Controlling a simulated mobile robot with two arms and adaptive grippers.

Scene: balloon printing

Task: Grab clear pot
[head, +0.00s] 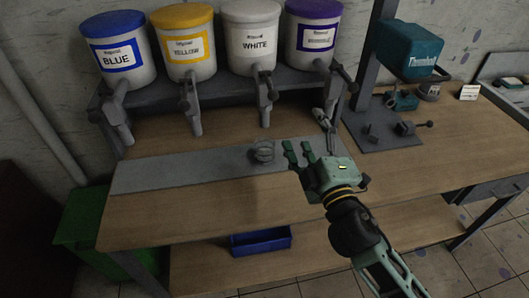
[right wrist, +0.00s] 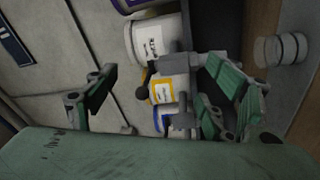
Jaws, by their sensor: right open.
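My left gripper is not in view.
Blue (head: 117,50), yellow (head: 184,43), white (head: 251,38) and purple (head: 313,35) dispensers stand on a rack with spouts over the bench. A teal printing machine (head: 408,50) is at right. The grey mat (head: 180,173) is clear left of the pot. A blue bin (head: 261,242) sits below.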

